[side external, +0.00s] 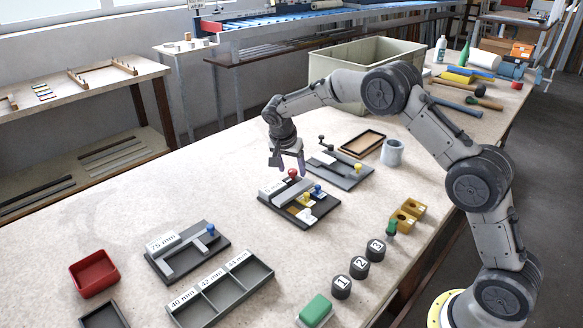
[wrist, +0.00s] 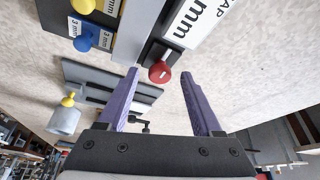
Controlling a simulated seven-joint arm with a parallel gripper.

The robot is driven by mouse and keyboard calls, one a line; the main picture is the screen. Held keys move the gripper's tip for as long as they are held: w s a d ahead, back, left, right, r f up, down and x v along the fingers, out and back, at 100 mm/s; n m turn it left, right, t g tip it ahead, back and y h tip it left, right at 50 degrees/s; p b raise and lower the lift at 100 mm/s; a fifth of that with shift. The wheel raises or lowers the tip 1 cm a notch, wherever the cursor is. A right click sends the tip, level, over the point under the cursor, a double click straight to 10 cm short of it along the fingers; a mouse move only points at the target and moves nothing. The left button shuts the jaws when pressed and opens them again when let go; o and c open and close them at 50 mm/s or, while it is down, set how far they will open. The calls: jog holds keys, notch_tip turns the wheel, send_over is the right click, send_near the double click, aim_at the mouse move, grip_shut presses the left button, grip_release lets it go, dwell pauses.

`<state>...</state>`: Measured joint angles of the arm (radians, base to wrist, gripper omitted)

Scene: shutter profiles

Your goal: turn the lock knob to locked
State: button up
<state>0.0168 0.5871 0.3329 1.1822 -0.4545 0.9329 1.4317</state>
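A red round knob (side external: 293,173) sits at the back end of a dark fixture (side external: 271,204) in the middle of the table; I take it as the lock knob. The fixture also carries yellow and blue knobs and a white label. My gripper (side external: 287,160) is over that end of the fixture, pointing down. In the wrist view the red knob (wrist: 160,72) shows between the two purple fingertips (wrist: 160,74), with gaps on both sides. The fingers are apart and hold nothing. I cannot tell the knob's turn position or the exact height of the fingertips over it.
A 75 mm fixture (side external: 186,262), labelled bins (side external: 220,290) and numbered black cylinders (side external: 359,265) stand in front.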

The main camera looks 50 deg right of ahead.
jog(key=shift+r, duration=0.1)
jog(key=v, duration=1.3)
jog(key=shift+r, duration=0.3)
jog(key=shift+a, duration=0.1)
jog(key=s+d+r+t, duration=0.1)
jog(key=s+r, duration=0.2)
jog(key=r, duration=0.2)
jog(key=s+r+t, duration=0.1)
jog(key=s+r, duration=0.2)
jog(key=r, duration=0.3)
jog(key=s+r+n+t+y, duration=0.1)
jog(key=s+r, duration=0.1)
jog(key=s, duration=0.5)
jog(key=s+r+n, duration=0.1)
jog(key=s+r, duration=0.2)
jog(key=s, duration=0.3)
jog(key=s+a+f+n+y, duration=0.1)
jog(key=s+a+f+n, duration=0.1)
jog(key=s+f+n, duration=0.3)
jog(key=s+a+f+n+y, duration=0.2)
jog(key=s+f+n, duration=0.4)
jog(key=s, duration=0.8)
notch_tip(320, 180, down, 2)
jog(key=shift+a+f+n+t, duration=0.15)
jog(key=shift+a+n+t, duration=0.15)
jog(key=shift+a+t, duration=0.15)
